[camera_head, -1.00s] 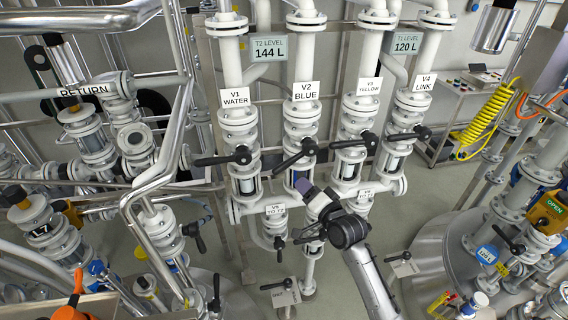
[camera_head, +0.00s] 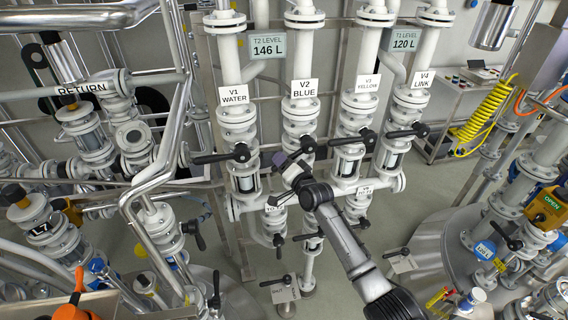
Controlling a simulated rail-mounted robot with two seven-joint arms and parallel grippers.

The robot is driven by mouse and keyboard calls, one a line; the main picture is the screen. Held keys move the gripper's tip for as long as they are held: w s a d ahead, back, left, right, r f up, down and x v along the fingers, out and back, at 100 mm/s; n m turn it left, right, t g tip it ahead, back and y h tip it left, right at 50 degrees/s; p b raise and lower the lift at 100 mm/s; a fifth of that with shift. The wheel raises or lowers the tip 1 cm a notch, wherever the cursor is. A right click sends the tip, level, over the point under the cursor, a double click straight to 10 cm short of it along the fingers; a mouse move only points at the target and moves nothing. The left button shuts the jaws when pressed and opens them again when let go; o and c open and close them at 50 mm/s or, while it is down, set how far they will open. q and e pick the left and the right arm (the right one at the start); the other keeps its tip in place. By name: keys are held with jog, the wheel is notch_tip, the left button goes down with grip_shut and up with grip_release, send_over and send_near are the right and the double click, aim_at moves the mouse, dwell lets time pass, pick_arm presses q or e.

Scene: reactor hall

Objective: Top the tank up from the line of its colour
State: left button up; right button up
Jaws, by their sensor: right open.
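The T2 level display (camera_head: 266,47) reads 146 L and the T1 level display (camera_head: 404,39) reads 120 L. Four labelled valves stand in a row: V1 water (camera_head: 235,112), V2 blue (camera_head: 302,108), V3 yellow (camera_head: 362,108) and V4 link (camera_head: 413,101). The V1 handle (camera_head: 218,156) points left. The V2 handle (camera_head: 308,145) is partly hidden by my arm. Contact cannot be told. My left gripper is out of view.
Steel pipes and the return line (camera_head: 85,88) crowd the left. A large steel tank (camera_head: 430,240) with a blue tag stands at right. A yellow coiled hose (camera_head: 485,118) hangs behind it. Lower valve handles (camera_head: 277,281) stick out near the floor.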

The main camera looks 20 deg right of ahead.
jog(key=shift+c, duration=0.3)
grip_shut()
dwell(0.3)
